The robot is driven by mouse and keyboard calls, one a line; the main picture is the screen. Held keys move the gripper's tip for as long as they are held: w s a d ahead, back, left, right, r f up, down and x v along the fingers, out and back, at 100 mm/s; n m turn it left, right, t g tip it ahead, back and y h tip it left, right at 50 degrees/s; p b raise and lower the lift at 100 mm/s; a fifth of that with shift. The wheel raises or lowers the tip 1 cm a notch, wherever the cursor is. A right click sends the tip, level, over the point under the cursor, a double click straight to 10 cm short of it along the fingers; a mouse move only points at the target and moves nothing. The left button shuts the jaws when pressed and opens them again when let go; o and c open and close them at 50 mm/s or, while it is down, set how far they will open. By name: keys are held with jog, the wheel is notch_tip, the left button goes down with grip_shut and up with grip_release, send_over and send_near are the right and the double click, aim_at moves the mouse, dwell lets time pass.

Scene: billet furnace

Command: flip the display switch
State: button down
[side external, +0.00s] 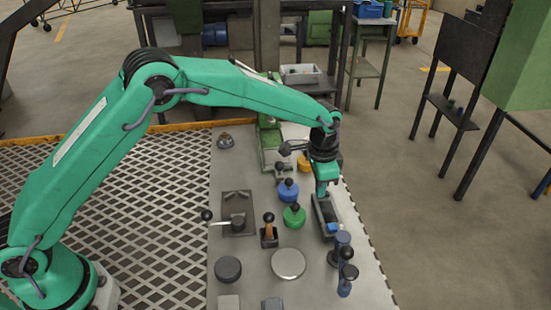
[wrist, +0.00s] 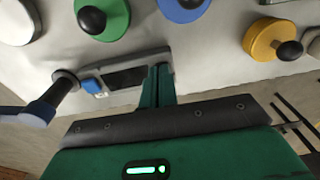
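In the side view my gripper (side external: 321,193) points down at the box's far end. Whether it touches the box cannot be told.
A dark blue lever with a round knob (side external: 343,262) stands close to the switch end. Green (side external: 294,217), blue (side external: 288,191) and yellow (side external: 304,162) knobbed discs stand left of and beyond the box. A pale round disc (side external: 288,263) lies nearer. The table (side external: 255,275) ends just right of the box.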

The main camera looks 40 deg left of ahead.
jog(key=shift+d+f, duration=0.35)
jog(key=shift+r, duration=0.1)
notch_tip(320, 180, up, 14)
jog(key=a, duration=0.1)
jog(key=s+a+r+n+t, duration=0.1)
jog(key=s+a+r+n, duration=0.1)
jog(key=s+a+r, duration=0.5)
jog(key=s+a+r+n+t, duration=0.2)
jog(key=s+a+r, duration=0.2)
jog(key=s+a, duration=0.35)
jog(key=s+a+f+n+t, duration=0.1)
jog(key=s+a, duration=0.3)
jog(key=s, duration=0.4)
jog(key=s+a+f+n+t, duration=0.1)
jog(key=s+a+f+n, duration=0.2)
jog(key=s, duration=0.6)
jog(key=shift+a+f+n, duration=0.15)
jog(key=shift+a+n, duration=0.25)
jog(key=shift+a, duration=0.4)
